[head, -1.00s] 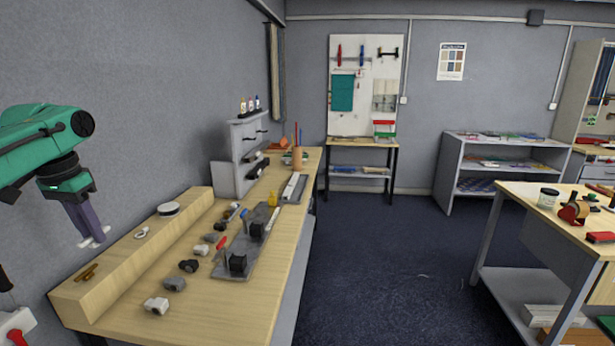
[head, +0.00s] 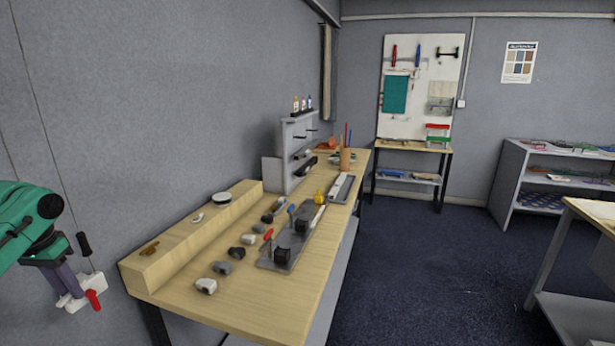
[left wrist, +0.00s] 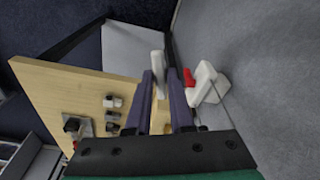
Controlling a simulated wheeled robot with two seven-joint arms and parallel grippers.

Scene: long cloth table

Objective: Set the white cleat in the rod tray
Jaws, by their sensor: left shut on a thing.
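My left gripper (head: 66,288) is at the far left of the head view, beside the front end of the table and near the wall. Its fingers are shut on the white cleat (left wrist: 158,62), a small pale bar across the fingertips in the left wrist view. In the head view the cleat is hard to tell from a white wall piece behind it. Two grey trays lie on the table: a near one (head: 272,266) with black blocks and red and blue handles, and a far one (head: 334,198) with a pale bar. I cannot tell which is the rod tray. My right gripper is not in view.
A wooden ledge (head: 190,243) runs along the wall side, bearing a white roll (head: 221,199) and small fittings. A row of small white, grey and black pieces (head: 222,268) lies before it. A white holder with a red part (left wrist: 205,82) is close beside my left fingers.

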